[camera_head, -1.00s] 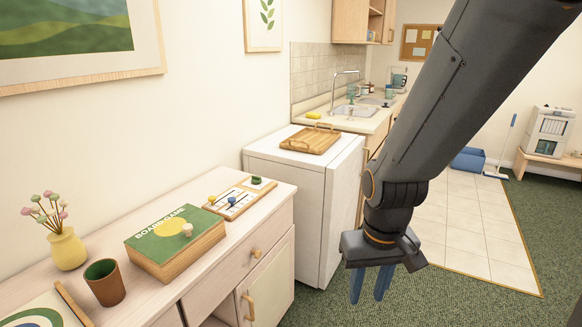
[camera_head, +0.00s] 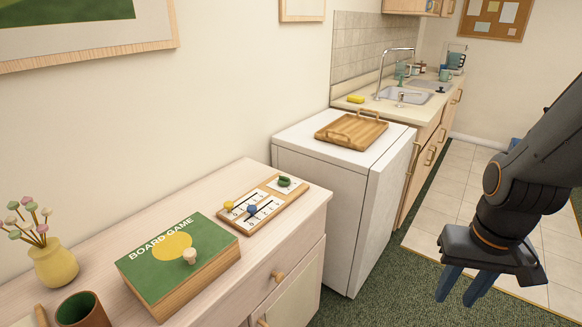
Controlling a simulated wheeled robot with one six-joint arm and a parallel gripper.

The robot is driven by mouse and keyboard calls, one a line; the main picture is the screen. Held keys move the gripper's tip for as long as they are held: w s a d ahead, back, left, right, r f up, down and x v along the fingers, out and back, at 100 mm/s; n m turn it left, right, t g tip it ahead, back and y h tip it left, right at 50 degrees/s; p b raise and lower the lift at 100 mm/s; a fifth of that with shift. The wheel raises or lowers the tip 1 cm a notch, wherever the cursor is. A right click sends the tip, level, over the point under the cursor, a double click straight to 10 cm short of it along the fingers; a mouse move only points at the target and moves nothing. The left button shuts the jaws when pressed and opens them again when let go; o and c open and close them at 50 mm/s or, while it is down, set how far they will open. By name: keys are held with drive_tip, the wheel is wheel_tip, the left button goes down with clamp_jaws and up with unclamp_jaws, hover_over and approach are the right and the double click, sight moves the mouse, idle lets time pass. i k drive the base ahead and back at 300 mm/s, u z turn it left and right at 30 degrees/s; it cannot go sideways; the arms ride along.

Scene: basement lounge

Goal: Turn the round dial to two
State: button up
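A wooden control board (camera_head: 265,220) with white panels lies on the light wood cabinet top, near its right end. The green round dial (camera_head: 285,182) sits at the board's far right end. A yellow knob (camera_head: 229,206) and a blue knob (camera_head: 252,210) sit on marked scales on the same board. The dial's markings are too small to read. My gripper (camera_head: 465,287) hangs at the right over the floor, well apart from the board. Its two blue fingers point down, with a narrow gap between them and nothing visible in it.
A green board game box (camera_head: 178,255) with a pale knob-like piece on it lies left of the board. A yellow vase (camera_head: 54,264) and a brown cup (camera_head: 84,312) stand further left. A wooden tray (camera_head: 352,131) rests on the white appliance (camera_head: 325,180) behind the cabinet.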

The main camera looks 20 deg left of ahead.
sight(284, 181)
drive_tip(key=u, duration=0.25)
drive_tip(key=i, duration=0.55)
drive_tip(key=u, duration=0.95)
drive_tip(key=i, duration=0.35)
drive_tip(key=u, duration=0.35)
